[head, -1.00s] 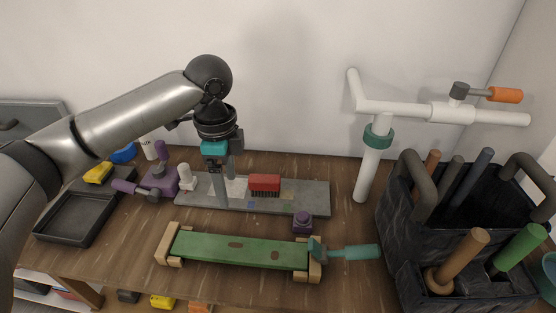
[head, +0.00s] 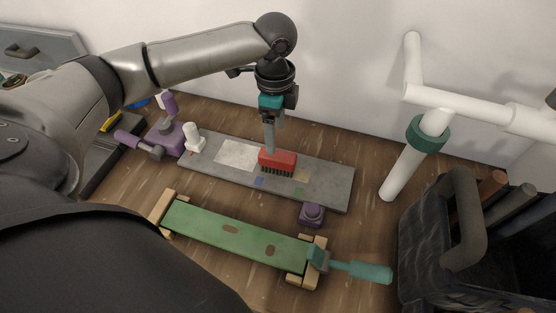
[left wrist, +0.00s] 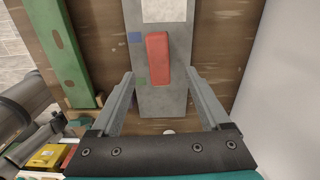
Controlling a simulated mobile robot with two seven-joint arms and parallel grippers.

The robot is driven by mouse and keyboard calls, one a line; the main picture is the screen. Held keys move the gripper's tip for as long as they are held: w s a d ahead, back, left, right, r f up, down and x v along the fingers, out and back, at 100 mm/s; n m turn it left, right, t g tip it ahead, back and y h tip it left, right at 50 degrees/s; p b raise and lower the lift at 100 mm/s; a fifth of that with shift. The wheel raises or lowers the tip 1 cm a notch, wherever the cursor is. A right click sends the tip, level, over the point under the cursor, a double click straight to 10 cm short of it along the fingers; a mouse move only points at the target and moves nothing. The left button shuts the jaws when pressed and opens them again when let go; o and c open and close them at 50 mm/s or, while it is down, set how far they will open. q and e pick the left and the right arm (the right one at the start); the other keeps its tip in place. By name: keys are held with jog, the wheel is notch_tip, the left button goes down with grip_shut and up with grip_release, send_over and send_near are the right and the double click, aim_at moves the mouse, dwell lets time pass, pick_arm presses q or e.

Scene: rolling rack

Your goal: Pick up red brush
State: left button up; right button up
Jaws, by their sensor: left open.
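The red brush (head: 277,161) rests on the grey slab with its dark bristles down. In the left wrist view the brush (left wrist: 158,58) shows from above as a red block on the slab. My left gripper (head: 269,150) points down at the brush from above, its fingers overlapping the brush's back edge in the head view. In the left wrist view the gripper (left wrist: 160,78) is open and empty, with one finger on each side of the near end of the brush. Contact cannot be told. My right gripper is not in view.
The grey slab (head: 335,187) lies on the wooden table. A green board (head: 200,223) on wooden blocks and a teal-handled tool (head: 362,271) lie in front. A purple block (head: 312,214), a white pipe frame (head: 402,172) and a dark tool caddy (head: 425,235) stand to the right.

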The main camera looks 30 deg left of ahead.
aim_at(277, 154)
pick_arm(q)
notch_tip(277, 154, down, 3)
jog(key=f, duration=0.4)
jog(key=shift+d+f+b, duration=0.1)
jog(key=shift+d+b, duration=0.2)
jog(key=shift+b, duration=0.05)
jog(key=shift+f, duration=0.5)
jog(key=shift+f+p, duration=0.25)
jog(key=shift+p, duration=0.1)
grip_shut()
dwell(0.6)
